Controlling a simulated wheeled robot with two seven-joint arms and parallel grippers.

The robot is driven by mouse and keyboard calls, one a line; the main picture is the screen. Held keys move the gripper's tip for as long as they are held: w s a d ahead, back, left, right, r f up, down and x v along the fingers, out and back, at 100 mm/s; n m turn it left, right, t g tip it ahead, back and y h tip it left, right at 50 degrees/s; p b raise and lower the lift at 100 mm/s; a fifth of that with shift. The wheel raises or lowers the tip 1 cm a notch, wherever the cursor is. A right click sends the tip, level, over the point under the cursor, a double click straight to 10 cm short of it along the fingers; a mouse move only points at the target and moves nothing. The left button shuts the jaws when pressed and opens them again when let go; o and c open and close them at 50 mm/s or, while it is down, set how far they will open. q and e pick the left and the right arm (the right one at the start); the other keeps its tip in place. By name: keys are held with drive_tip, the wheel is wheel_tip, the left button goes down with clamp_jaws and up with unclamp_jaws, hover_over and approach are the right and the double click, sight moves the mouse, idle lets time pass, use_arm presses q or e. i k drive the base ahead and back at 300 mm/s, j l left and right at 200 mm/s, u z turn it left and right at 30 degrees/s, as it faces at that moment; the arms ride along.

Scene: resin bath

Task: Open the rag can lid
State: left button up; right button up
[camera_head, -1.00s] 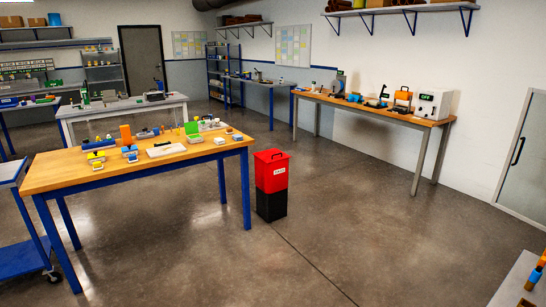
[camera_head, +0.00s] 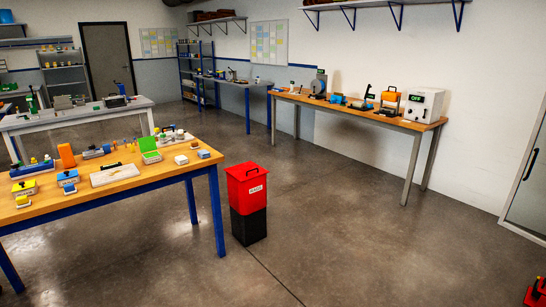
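The rag can (camera_head: 248,207) stands upright on the concrete floor, just right of the near wooden table's right end. Its upper part is red with a white label, and its lower part is black. Its red lid (camera_head: 247,171) lies closed on top and carries a dark handle. Neither of my grippers shows in the head view.
The near wooden table (camera_head: 180,182) with blue legs holds several small tools and boxes. A long wooden bench (camera_head: 350,109) stands along the right wall. A red object (camera_head: 536,292) shows at the lower right edge. The floor (camera_head: 350,230) right of the can is open.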

sight(243, 172)
drive_tip(key=i, duration=1.9)
drive_tip(key=i+u, duration=0.1)
drive_tip(key=i, duration=0.85)
drive_tip(key=i+l, duration=0.2)
drive_tip(key=i, duration=0.75)
drive_tip(key=i+l+u, duration=0.1)
drive_tip(key=i, duration=0.85)
